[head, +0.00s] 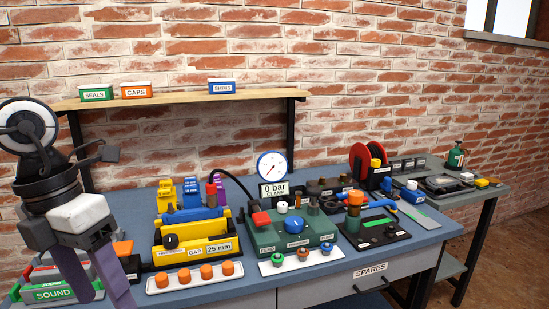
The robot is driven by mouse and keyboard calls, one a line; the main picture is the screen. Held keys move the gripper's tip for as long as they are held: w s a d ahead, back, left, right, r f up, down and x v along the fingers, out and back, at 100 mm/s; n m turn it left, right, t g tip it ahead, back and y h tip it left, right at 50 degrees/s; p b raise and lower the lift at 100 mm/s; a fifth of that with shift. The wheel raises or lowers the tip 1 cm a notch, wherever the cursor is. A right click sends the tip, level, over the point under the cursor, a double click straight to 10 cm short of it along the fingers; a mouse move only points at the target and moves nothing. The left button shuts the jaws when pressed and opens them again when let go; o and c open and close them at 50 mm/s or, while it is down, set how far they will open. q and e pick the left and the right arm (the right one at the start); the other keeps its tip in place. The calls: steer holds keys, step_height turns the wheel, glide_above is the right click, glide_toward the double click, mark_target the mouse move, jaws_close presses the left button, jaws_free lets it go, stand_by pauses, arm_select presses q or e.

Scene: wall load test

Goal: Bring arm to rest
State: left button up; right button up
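My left gripper (106,290) is at the lower left of the head view. Its two purple fingers point down and stand apart, with nothing visible between them. It hangs in front of the left end of the blue workbench (210,301), and its arm rises along the left edge of the picture. The fingers overlap the green box labelled SOUND (52,293) in the picture; I cannot tell whether they touch it. My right gripper is not in view.
A yellow gap fixture (196,250), a white strip with orange caps (160,284), a green clamp unit (290,231) and a pressure gauge (272,166) crowd the bench.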

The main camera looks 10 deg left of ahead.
arm_select(q)
steer(key=w+d+f+n+t+h, duration=0.2)
steer(key=w+f+n+t+h, duration=0.55)
steer(key=n+h, duration=0.25)
steer(key=a+f+n+t+y, duration=0.2)
steer(key=f+n+t+y, duration=0.1)
steer(key=f+n, duration=0.4)
steer(key=a+f+n+t+y, duration=0.2)
steer(key=a+f+n+t, duration=0.15)
steer(key=f+n, duration=0.4)
steer(key=s+d+f+n+g+y, duration=0.1)
steer(key=s+d+f+n+y, duration=0.2)
steer(key=f, duration=0.4)
steer(key=s+d+f+n+g+y, duration=0.1)
steer(key=s+d+f+n+y, duration=0.15)
steer(key=s+f+n, duration=0.4)
steer(key=s+d+f+n+g+h, duration=0.1)
steer(key=s+d+f, duration=0.4)
steer(key=d, duration=0.6)
step_height(320, 180, down, 2)
steer(key=n+g, duration=0.1)
steer(key=g, duration=0.1)
steer(key=shift+s+f+g, duration=0.2)
steer(key=shift+s+g, duration=0.1)
steer(key=shift+s, duration=0.05)
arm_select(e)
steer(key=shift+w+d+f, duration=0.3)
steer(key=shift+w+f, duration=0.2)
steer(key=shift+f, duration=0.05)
